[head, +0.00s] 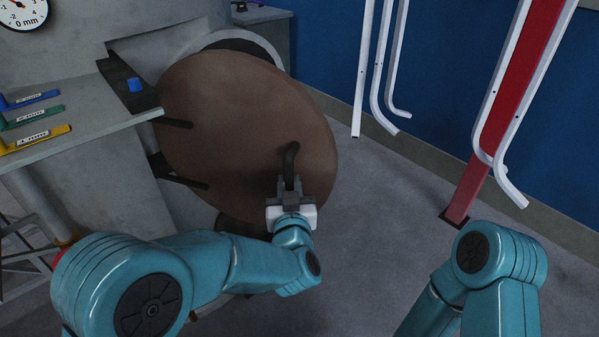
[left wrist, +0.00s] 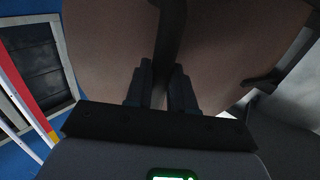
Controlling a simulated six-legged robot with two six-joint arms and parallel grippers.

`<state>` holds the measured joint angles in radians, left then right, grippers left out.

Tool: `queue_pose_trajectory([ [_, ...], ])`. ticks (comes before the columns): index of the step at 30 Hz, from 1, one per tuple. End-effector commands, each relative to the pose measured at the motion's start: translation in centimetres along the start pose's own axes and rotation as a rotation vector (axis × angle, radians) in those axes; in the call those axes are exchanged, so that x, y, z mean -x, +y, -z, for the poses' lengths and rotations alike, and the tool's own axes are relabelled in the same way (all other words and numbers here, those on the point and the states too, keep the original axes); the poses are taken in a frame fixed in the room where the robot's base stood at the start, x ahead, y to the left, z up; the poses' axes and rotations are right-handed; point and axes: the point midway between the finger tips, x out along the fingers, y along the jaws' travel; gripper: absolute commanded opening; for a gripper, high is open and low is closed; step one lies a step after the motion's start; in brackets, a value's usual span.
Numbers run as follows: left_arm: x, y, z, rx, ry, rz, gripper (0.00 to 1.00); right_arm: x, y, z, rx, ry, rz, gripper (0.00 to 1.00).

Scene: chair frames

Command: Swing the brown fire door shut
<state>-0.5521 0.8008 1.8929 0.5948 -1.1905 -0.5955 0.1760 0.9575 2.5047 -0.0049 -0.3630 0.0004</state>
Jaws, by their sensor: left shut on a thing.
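The brown fire door (head: 240,120) is a large round disc standing ajar in front of the grey furnace body (head: 110,180). Its dark hinge arms (head: 180,124) show at its left side. A dark curved handle (head: 292,158) stands out from the door's lower right. My left gripper (head: 290,185) is shut on this handle, and the fingers sit around its lower part. In the left wrist view the door (left wrist: 110,50) fills the background and the handle (left wrist: 170,45) runs down between the fingers (left wrist: 165,88). My right gripper is out of view; only its arm shows at the lower right.
White bent tubes (head: 378,70) hang at the right beside a red post (head: 500,120). The floor (head: 380,210) between door and post is clear.

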Motion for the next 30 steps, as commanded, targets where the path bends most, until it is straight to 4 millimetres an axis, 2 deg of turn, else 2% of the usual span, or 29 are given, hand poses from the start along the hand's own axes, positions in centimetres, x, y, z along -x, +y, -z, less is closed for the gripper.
queue_pose_trajectory([
  [12, -3.9, 2.1, -0.1, 0.001, -0.002, 0.005, 0.0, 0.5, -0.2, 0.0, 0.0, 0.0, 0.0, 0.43],
  [23, -4.3, 2.6, -0.1, 0.0, -0.003, 0.002, 0.0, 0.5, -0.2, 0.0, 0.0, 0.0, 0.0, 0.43],
  [24, -4.3, 2.6, -0.1, 0.0, -0.003, 0.001, 0.36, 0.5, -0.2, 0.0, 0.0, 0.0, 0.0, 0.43],
  [25, -4.3, 2.6, -0.1, 0.0, -0.003, 0.001, 0.46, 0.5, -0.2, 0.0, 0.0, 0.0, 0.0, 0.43],
  [26, -4.3, 2.6, -0.1, 0.0, -0.003, 0.001, 0.53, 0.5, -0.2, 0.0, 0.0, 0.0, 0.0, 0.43],
  [30, -4.3, 2.5, -0.1, 0.0, -0.001, 0.002, 0.53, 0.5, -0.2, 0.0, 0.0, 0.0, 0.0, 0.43],
])
